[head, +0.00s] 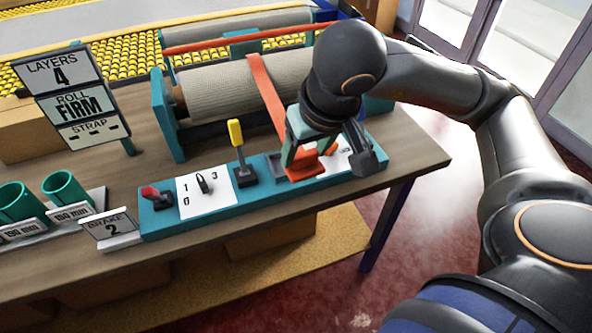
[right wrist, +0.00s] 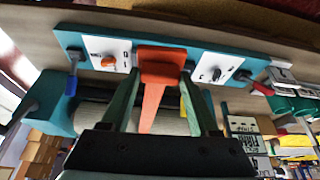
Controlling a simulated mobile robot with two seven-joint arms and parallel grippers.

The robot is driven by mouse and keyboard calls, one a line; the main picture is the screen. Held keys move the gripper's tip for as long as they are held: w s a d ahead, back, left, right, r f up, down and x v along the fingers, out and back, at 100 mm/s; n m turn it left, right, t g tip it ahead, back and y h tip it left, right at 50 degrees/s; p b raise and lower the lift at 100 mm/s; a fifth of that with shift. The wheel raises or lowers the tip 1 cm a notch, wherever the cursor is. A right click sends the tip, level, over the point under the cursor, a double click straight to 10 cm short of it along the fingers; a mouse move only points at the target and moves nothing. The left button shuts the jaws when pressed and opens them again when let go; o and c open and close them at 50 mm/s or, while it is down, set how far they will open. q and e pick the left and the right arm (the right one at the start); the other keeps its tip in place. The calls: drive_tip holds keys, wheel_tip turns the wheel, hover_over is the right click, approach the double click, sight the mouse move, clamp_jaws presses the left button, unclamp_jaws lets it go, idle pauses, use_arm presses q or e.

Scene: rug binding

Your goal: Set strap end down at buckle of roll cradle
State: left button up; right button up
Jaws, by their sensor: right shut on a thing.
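The orange strap (head: 266,92) runs over the beige roll (head: 215,92) in the roll cradle (head: 165,118) and down to the front panel. My right gripper (head: 304,156) is shut on the strap end (head: 303,171), which is low over the teal panel. In the right wrist view, the wide strap end (right wrist: 162,62) sits between the two green fingers, with the strap trailing below it. I cannot tell whether it touches the panel. The buckle cannot be made out apart from the strap end and gripper. My left gripper is not in view.
The teal panel (head: 160,225) carries a red switch (head: 150,193), a black dial (head: 203,184) and a yellow lever (head: 237,146). An orange knob (right wrist: 108,61) is beside the gripper. Signs (head: 78,92) and green cups (head: 66,188) stand left. The table's right corner is bare.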

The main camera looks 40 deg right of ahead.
drive_tip(key=shift+s+d+r+m+b, duration=0.35)
drive_tip(key=shift+s+d, duration=0.25)
drive_tip(key=shift+s, duration=0.1)
drive_tip(key=shift+w+d, duration=0.15)
drive_tip(key=shift+d, duration=0.05)
drive_tip(key=w+d+f, duration=0.1)
drive_tip(key=w+f, duration=0.1)
drive_tip(key=w, duration=0.2)
drive_tip(key=w+d+f, duration=0.1)
drive_tip(key=w+f, duration=0.2)
drive_tip(key=w+d+f, duration=0.1)
drive_tip(key=w+f, duration=0.2)
drive_tip(key=w, duration=0.1)
drive_tip(key=shift+w+f, duration=0.15)
drive_tip(key=shift+w, duration=0.2)
drive_tip(key=shift+w+d+f, duration=0.15)
drive_tip(key=shift+w+f, duration=0.25)
drive_tip(key=shift+f, duration=0.05)
drive_tip(key=shift+w+f, duration=0.15)
drive_tip(key=shift+f, duration=0.75)
drive_tip(key=shift+w+f, duration=0.1)
drive_tip(key=shift+f, duration=0.8)
drive_tip(key=shift+f+b, duration=0.2)
drive_tip(key=shift+b, duration=0.1)
drive_tip(key=o, duration=1.4)
